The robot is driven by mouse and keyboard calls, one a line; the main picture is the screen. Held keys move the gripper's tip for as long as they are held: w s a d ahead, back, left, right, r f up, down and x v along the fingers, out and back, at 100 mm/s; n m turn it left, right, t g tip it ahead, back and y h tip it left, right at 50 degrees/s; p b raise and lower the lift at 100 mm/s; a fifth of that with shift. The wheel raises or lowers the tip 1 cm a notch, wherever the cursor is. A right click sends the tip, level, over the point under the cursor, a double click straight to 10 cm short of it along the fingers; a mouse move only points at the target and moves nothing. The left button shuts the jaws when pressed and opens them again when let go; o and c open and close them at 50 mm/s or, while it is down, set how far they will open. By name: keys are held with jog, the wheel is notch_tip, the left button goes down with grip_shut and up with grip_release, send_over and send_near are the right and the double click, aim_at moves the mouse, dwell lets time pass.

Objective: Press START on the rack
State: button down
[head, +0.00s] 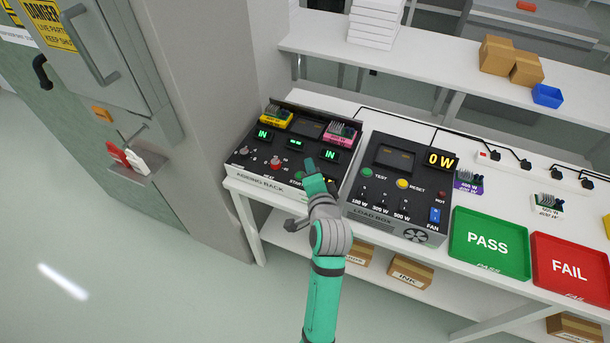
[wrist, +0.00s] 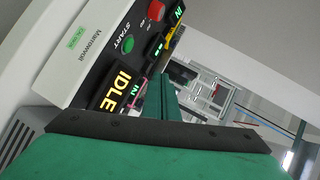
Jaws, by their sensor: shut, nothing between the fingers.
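The aging rack (head: 262,187) is a dark panel with a white front at the left end of the bench. Its START button (wrist: 128,44) is green and round and shows in the wrist view, next to a yellow IDLE display (wrist: 116,89). In the head view my gripper covers part of that corner of the rack. My gripper (head: 311,165) is shut and empty over the rack's right front part; its closed green fingers show in the wrist view (wrist: 162,98). The fingertips appear apart from the button, to its lower right in the wrist view.
A yellow unit (head: 277,116) and a pink unit (head: 340,134) sit in the rack, with green IN displays lit. A red knob (head: 275,162) is on its panel. The load box (head: 393,215) stands close on the right. PASS (head: 489,266) and FAIL (head: 569,288) trays lie farther right.

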jog(key=w+d+r+m, duration=0.1)
jog(key=w+d, duration=0.1)
jog(key=shift+w+d+r+m, duration=0.1)
jog(key=shift+d+r+m, duration=0.3)
jog(key=s+d+r+m+g+h, duration=0.1)
jog(key=d+m+g, duration=0.1)
jog(key=d+m, duration=0.3)
jog(key=s+d+r+m+g, duration=0.1)
jog(key=d+m, duration=0.5)
jog(key=d, duration=0.7)
jog(key=shift+d+r+g+h, duration=0.25)
jog(key=shift+r+g+h, duration=0.15)
jog(key=shift+r+g, duration=0.55)
jog(key=shift+f, duration=0.15)
